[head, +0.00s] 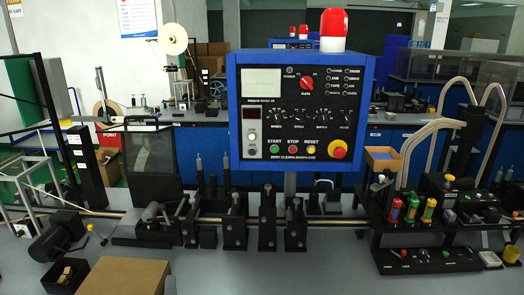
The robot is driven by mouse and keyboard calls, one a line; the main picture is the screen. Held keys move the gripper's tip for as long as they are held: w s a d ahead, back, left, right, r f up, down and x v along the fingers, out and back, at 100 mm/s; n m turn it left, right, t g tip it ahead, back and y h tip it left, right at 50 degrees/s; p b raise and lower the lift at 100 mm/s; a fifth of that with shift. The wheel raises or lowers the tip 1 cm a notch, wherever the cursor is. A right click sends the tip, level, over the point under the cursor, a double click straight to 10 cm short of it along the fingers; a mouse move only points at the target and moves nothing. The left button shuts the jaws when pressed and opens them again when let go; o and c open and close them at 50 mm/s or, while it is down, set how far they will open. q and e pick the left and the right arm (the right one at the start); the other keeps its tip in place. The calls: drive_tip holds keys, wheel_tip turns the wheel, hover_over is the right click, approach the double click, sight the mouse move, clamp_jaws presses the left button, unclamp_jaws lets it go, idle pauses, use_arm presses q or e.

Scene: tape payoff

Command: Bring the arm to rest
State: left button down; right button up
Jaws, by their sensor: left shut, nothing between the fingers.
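The arm of the task shows almost not at all in the head view. The rest of my left arm is out of the picture. My right gripper is not in view.
A blue control box (240,150) with a red beacon (333,22) stands over the machine line. A cardboard box (125,277) sits at the front left. A black rack (425,236) holds coloured-handled tools at right. The grey bench front (280,275) is clear between them.

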use_arm(q)
drive_tip(key=s+a+f+n+g, duration=0.3)
drive_tip(key=s+f+n+g, duration=0.15)
drive_tip(key=f, duration=0.25)
drive_tip(key=s+a+f+n+g, duration=0.3)
drive_tip(key=s+f+n, duration=0.3)
drive_tip(key=f, duration=0.2)
drive_tip(key=s+d+f+n+g+h, duration=0.2)
drive_tip(key=s+f+n+g+h, duration=0.15)
drive_tip(key=s, duration=0.55)
drive_tip(key=s+d+f+n+g+h, duration=0.25)
drive_tip(key=s+f+g, duration=0.2)
drive_tip(key=s, duration=0.55)
wheel_tip(320, 180, down, 32)
drive_tip(key=s+b, duration=0.2)
drive_tip(key=s+a+f+g+y+b, duration=0.1)
drive_tip(key=s+a+f+g+b, duration=0.1)
drive_tip(key=s+f, duration=1.5)
drive_tip(key=shift+a+f, duration=0.4)
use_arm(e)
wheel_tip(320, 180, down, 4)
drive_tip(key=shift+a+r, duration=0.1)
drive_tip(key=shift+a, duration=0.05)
